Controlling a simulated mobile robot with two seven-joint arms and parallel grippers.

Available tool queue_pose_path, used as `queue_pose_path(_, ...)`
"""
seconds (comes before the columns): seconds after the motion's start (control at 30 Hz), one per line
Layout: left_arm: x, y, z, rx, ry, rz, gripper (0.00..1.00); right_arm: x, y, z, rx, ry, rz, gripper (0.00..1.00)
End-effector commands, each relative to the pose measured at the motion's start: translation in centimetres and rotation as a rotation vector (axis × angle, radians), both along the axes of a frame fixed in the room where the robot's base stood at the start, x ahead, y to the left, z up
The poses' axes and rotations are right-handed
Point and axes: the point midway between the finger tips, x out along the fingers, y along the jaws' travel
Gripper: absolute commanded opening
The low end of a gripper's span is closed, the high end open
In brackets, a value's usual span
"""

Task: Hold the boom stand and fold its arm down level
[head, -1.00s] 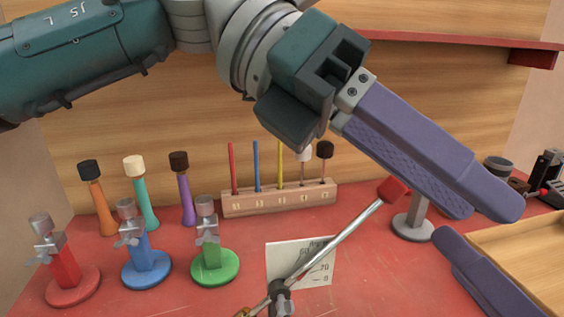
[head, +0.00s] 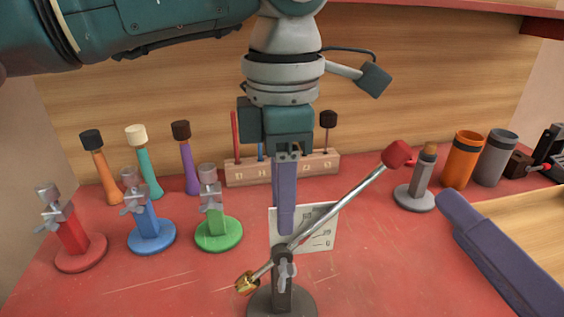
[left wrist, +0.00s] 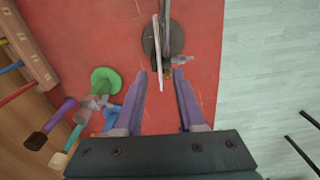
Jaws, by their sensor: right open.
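The boom stand has a round dark base (head: 262,303), a short dark post and a thin silver arm (head: 345,203). The arm slopes up to the right, from a brass counterweight (head: 246,284) to a red tip (head: 398,153). A small grey wing knob (head: 288,272) sits at the pivot. My left gripper (head: 286,228) points straight down just above or behind the pivot. In the left wrist view its fingers (left wrist: 161,74) are open and empty, with the stand's base (left wrist: 150,40) just beyond the fingertips. Of my right gripper (head: 452,207) one purple finger shows at the lower right.
Red, blue and green clamp stands (head: 218,233) stand on the left, with several mallets behind. A wooden rack (head: 240,173) and a marked card (head: 318,240) lie behind the boom stand. A grey stand (head: 414,198), orange cup (head: 463,160) and wooden tray (head: 530,222) are on the right.

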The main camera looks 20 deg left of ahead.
Motion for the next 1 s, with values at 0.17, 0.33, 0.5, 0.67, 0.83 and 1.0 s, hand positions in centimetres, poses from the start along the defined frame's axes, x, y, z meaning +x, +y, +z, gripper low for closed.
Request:
queue_pose_path(0.17, -0.1, -0.1, -2.5, -0.002, 0.003, 0.0, 0.39, 0.0, 0.0, 0.0, 0.0, 0.0, 0.0, 0.5)
queue_pose_path(0.33, -0.1, 0.0, -3.5, -0.001, 0.002, -0.001, 0.39, 0.0, 0.0, 0.0, 0.0, 0.0, 0.0, 0.5)
queue_pose_path(0.5, 0.0, 0.0, -3.6, -0.001, 0.0, -0.001, 0.39, 0.0, 0.0, 0.0, 0.0, 0.0, 0.0, 0.5)
queue_pose_path(0.67, 0.0, 0.0, -3.5, -0.001, 0.0, -0.001, 0.3, 0.0, 0.0, 0.0, 0.0, 0.0, 0.0, 0.5)
queue_pose_path(0.83, 0.0, 0.0, -3.5, -0.001, -0.001, -0.001, 0.11, 0.0, 0.0, 0.0, 0.0, 0.0, 0.0, 0.5)
queue_pose_path(1.0, 0.0, 0.0, -3.5, -0.001, 0.001, -0.001, 0.0, 0.0, 0.0, 0.0, 0.0, 0.0, 0.0, 0.5)
